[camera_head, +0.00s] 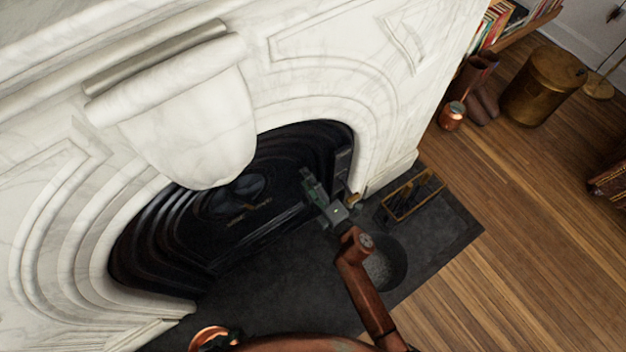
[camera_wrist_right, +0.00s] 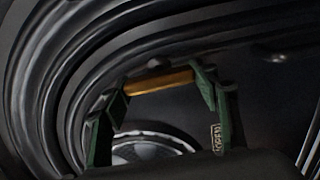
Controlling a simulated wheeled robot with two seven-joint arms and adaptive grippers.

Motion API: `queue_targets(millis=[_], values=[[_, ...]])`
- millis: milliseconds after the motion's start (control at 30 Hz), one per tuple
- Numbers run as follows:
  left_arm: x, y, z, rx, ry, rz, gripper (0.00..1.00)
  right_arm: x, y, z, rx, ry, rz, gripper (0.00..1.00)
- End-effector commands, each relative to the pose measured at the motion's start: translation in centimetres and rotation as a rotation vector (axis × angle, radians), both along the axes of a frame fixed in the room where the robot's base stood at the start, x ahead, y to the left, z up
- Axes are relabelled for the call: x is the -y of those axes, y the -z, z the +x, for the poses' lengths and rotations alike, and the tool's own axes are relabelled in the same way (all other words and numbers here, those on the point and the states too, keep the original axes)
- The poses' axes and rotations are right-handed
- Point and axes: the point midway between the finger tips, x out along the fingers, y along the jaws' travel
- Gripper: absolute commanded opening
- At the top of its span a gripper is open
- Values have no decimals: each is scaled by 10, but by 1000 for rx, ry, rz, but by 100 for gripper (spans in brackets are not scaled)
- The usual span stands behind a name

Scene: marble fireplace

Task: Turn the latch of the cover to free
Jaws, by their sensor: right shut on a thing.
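The black cover (camera_head: 245,225) fills the lower part of the arched fireplace opening in the head view. In the right wrist view, a brass bar (camera_wrist_right: 160,82), which looks like the latch handle, spans between the two green fingers of my right gripper (camera_wrist_right: 158,95). The fingers are shut on its ends. In the head view my right gripper (camera_head: 312,183) is at the right side of the opening, close to the dark metal, and hides what it holds. My left gripper cannot be made out in the head view; only a copper-coloured part of mine shows at the bottom edge.
The white marble surround (camera_head: 190,130) juts out above and left of the opening. A dark round bucket (camera_head: 390,268) and a brass-edged tray (camera_head: 412,197) stand on the dark hearth (camera_head: 280,300) to the right. Wooden floor lies beyond, with boots and a brass bin (camera_head: 543,85).

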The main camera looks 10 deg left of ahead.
Motion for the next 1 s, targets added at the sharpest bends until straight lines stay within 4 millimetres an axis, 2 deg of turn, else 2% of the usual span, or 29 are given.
queue_targets(millis=[33, 100, 133, 233, 500, 667, 1000], values=[[0, 0, 0, 0, 0, 0, 38, 6, -4, 5, 5, 13, -3, 12], [-1, 0, 0, 0, 0, 1, 38, 6, -4, 5, 5, 13, -3, 12], [-1, 0, 0, 0, 0, 1, 38, 6, -4, 5, 6, 13, -2, 56], [-2, 0, 0, 0, -1, 2, 38, 5, -4, 4, 6, 11, -2, 63], [-4, 1, -2, -5, -1, 6, 38, 2, -2, 2, 3, 4, 0, 64], [-10, 6, -1, -4, 0, -13, 38, 9, -1, -7, 1, 4, -1, 64], [-8, 5, -1, -2, -1, -13, 38, 52, -2, -60, 1, 7, -2, 64]])
